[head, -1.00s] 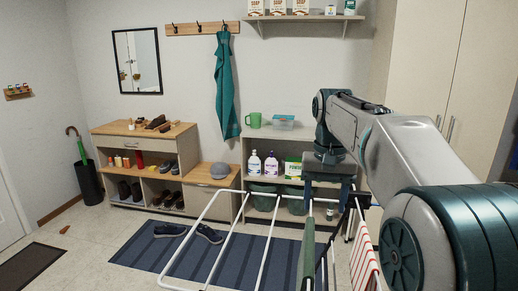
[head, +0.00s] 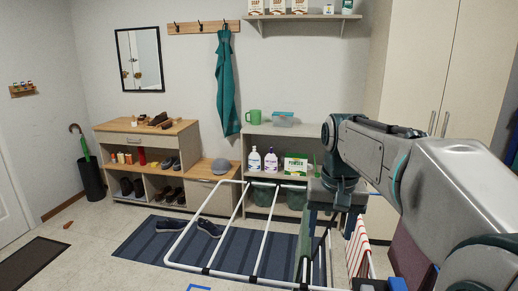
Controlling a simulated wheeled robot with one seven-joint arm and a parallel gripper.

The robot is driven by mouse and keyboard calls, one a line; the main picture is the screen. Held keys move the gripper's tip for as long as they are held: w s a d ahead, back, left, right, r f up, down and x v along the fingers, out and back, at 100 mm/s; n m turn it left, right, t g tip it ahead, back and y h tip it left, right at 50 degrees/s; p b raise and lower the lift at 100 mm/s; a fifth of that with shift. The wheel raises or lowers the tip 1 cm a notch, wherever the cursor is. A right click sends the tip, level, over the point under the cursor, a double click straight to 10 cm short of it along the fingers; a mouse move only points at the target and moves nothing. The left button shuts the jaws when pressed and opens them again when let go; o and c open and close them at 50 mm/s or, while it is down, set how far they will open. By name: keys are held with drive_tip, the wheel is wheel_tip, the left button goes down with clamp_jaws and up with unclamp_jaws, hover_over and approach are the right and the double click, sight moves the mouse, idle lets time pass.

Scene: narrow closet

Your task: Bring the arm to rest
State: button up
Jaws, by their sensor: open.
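My arm reaches in from the right in the head view and bends downward at its far end. My gripper (head: 329,217) points down over the right part of the white drying rack (head: 237,222). Its jaws are open, with a gap between the two fingers. I see nothing held between them. A narrow green cloth (head: 304,246) hangs on the rack just below and left of the fingers. A red-and-white striped cloth (head: 359,250) hangs to the right of the gripper. The arm hides part of the rack's right side.
A dark blue striped rug (head: 150,246) with a pair of dark shoes lies on the floor. A shelf unit (head: 262,131) with bottles and a powder box stands behind the rack. A shoe bench (head: 187,133) is at left, and a tall cabinet (head: 419,70) at right.

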drive_tip(key=s+f+n+t+b, duration=0.1)
drive_tip(key=s+f+t+b, duration=0.1)
drive_tip(key=s+f, duration=1.3)
drive_tip(key=shift+f+b, duration=0.35)
drive_tip(key=shift+s, duration=0.1)
idle(1.0)
